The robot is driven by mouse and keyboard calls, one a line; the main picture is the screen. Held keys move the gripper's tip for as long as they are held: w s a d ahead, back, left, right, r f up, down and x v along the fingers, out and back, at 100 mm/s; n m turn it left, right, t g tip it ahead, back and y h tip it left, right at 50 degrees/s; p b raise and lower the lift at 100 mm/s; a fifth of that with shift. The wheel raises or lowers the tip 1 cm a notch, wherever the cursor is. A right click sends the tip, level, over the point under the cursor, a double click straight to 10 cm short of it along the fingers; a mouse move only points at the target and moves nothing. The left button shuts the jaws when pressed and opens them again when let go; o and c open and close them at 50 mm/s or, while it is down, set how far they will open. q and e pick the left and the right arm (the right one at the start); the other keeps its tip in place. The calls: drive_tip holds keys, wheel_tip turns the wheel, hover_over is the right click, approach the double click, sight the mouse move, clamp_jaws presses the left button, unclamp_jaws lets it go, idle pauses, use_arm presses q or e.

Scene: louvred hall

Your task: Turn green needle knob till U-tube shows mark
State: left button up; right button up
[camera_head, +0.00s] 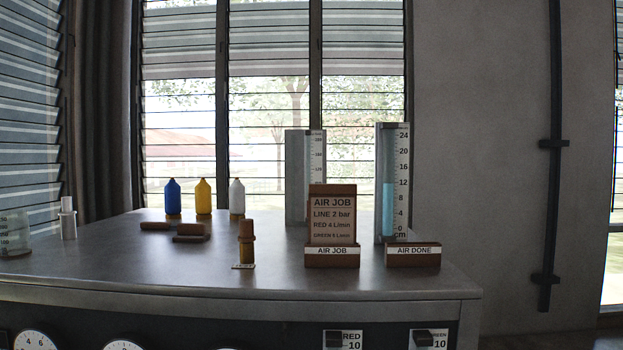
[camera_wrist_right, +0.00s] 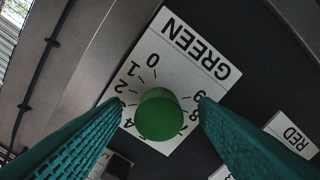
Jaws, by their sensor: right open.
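In the right wrist view the round green knob (camera_wrist_right: 158,115) stands on a white dial plate (camera_wrist_right: 172,52) printed GREEN, with numbers around it. No pointer mark on the knob is clear to me. The two teal fingers of my right gripper (camera_wrist_right: 160,106) are open, one on each side of the knob; I cannot tell whether either touches it. In the head view a tall clear tube (camera_head: 388,180) with a cm scale holds blue liquid up to about 12. I cannot make out a separate mark on it. My left gripper is in neither view.
A wooden card (camera_head: 333,213) reads AIR JOB, LINE 2 bar, RED 4, GREEN 6 L/min. An AIR DONE block (camera_head: 413,256) stands beside it. Blue (camera_head: 173,197), yellow and white bottles stand further back. A RED plate (camera_wrist_right: 291,135) lies close to the right finger.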

drive_tip(key=s, duration=0.6)
drive_tip(key=shift+s+p, duration=0.2)
drive_tip(key=shift+p, duration=0.1)
drive_tip(key=shift+d, duration=0.1)
drive_tip(key=s+b, duration=0.2)
drive_tip(key=s, duration=1)
drive_tip(key=shift+d+b, duration=0.2)
drive_tip(key=shift+b, duration=0.1)
